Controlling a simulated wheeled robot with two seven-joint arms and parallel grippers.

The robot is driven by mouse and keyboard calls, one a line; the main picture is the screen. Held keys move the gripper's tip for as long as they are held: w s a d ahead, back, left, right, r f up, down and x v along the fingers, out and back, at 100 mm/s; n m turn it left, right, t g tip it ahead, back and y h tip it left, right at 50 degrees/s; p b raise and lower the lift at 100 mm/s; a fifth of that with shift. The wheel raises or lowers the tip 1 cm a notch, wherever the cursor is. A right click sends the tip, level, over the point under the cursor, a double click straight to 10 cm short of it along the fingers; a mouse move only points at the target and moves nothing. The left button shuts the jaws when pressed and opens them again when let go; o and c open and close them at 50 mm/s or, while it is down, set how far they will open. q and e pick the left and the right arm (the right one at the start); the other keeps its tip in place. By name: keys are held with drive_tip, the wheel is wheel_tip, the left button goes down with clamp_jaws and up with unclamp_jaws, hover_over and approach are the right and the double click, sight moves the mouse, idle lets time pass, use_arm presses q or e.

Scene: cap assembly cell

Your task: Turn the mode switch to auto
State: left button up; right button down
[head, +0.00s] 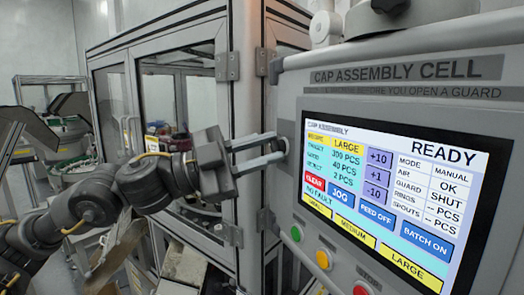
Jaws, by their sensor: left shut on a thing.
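My left gripper (279,150) reaches in from the left, with its fingertips at the left edge of the control panel. It is shut on a small grey knob, the mode switch (285,146), which is mostly hidden by the fingers. The switch sits beside the panel's screen (390,185). The screen reads READY at the top, and its MODE line reads MANUAL. My right gripper is out of view.
Below the screen are a green button (296,234), a yellow button (323,259) and a red button (362,290). The glazed guard cabinet (240,100) stands close behind my left gripper. A bowl-like machine (65,135) stands at the far left.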

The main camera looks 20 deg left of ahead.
use_arm(q)
drive_tip(key=m+g, duration=0.1)
drive_tip(key=m, duration=0.1)
drive_tip(key=m+g+y, duration=0.1)
drive_tip(key=m, duration=0.2)
drive_tip(key=shift+r+b, duration=0.15)
drive_tip(key=shift+b, duration=0.25)
drive_tip(key=m+y, duration=0.1)
drive_tip(key=m, duration=0.2)
drive_tip(key=shift+r+m+g, duration=0.1)
drive_tip(key=shift+m+g, duration=0.3)
drive_tip(key=m+y, duration=0.1)
drive_tip(key=m, duration=0.2)
drive_tip(key=shift+r, duration=0.1)
drive_tip(key=m+y, duration=0.1)
drive_tip(key=m, duration=0.1)
drive_tip(key=shift+m+y, duration=0.4)
drive_tip(key=shift+m+t+y, duration=0.3)
drive_tip(key=shift+m+y, duration=0.1)
drive_tip(key=shift+m, duration=0.4)
drive_tip(key=o, duration=1)
